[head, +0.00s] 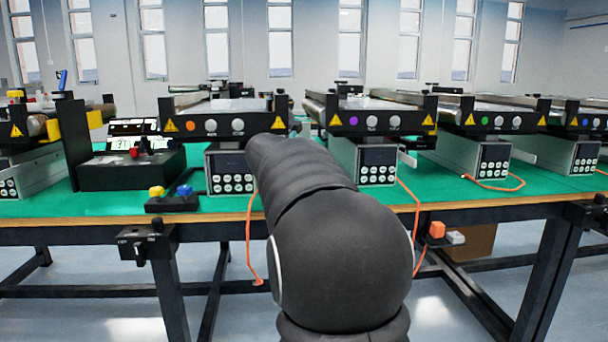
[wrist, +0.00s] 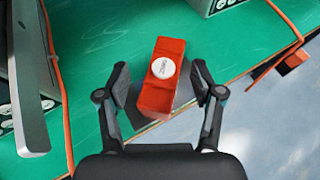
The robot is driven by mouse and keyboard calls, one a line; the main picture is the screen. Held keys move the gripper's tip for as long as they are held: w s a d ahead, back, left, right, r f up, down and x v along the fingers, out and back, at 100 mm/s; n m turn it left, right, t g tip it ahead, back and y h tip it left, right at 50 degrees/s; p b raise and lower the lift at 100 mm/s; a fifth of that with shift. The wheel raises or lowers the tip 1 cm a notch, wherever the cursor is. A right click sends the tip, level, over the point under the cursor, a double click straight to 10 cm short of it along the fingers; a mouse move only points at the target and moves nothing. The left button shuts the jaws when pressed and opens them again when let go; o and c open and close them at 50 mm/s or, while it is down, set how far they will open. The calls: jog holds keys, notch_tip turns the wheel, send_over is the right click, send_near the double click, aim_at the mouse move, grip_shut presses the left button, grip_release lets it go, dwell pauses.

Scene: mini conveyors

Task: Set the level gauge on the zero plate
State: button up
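A red-orange block with a white round face on top, which looks like the level gauge (wrist: 155,96), is in the middle of the wrist view, near the green table's edge. A dark grey flat piece (wrist: 148,123) shows partly under its near end; I cannot tell whether this is the zero plate. My gripper (wrist: 160,82) is open, with one finger on each side of the block and a narrow gap visible on both sides. In the head view my own arm hides the gripper and the block.
Several mini conveyors (head: 370,122) stand in a row on the green table (head: 110,204). An orange cable (wrist: 58,85) runs left of the gripper. A switch block with yellow and blue buttons (head: 172,202) lies at left.

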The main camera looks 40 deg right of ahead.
jog(key=shift+r, duration=0.2)
jog(key=v, duration=1.2)
jog(key=shift+a+f, duration=0.1)
jog(key=shift+f, duration=0.05)
jog(key=s+a+f+m+y, duration=1.1)
jog(key=s+a+f+m, duration=1.3)
jog(key=s+a, duration=0.1)
jog(key=shift+s+a+f+g, duration=0.25)
jog(key=shift+a+g, duration=0.15)
jog(key=shift+a, duration=0.3)
